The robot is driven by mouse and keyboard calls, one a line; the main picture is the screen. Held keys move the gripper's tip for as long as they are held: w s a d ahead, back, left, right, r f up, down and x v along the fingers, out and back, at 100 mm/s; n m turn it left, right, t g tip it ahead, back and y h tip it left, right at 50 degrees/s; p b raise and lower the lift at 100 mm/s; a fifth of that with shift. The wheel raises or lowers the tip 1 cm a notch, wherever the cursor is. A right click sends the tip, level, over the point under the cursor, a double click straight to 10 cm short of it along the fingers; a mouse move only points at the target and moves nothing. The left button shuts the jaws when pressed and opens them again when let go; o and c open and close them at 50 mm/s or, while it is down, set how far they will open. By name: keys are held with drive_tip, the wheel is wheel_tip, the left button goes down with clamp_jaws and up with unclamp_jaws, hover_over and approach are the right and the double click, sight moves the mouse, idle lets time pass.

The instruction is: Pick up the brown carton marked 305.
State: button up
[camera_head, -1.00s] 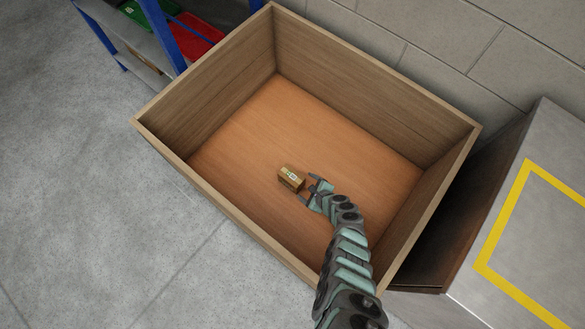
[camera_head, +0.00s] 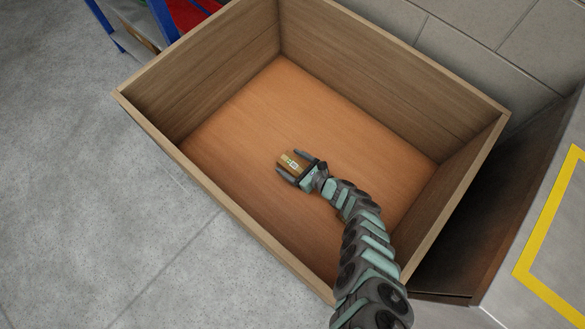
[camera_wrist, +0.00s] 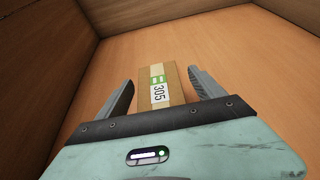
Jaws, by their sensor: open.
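The brown carton (camera_head: 291,163) lies on the floor of a large wooden box. In the wrist view the carton (camera_wrist: 171,79) shows a white label reading 305, a green mark and a paler tape strip. My gripper (camera_head: 288,164) is open around it, with one finger on each side. In the wrist view, gaps show between the carton and both fingers of the gripper (camera_wrist: 162,88). The carton's near end is hidden behind the gripper body.
The wooden box (camera_head: 215,213) has high walls on all sides, and its floor (camera_head: 330,115) is otherwise bare. A grey surface with a yellow line (camera_head: 545,225) stands at the right. A blue-framed shelf (camera_head: 163,18) with a red bin (camera_head: 188,14) is at the upper left.

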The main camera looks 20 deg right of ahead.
drive_tip(key=shift+b+x, duration=0.45)
drive_tip(key=shift+x, duration=0.75)
drive_tip(key=shift+s, duration=0.1)
drive_tip(key=shift+c, duration=0.4)
drive_tip(key=shift+a, duration=0.1)
clamp_jaws()
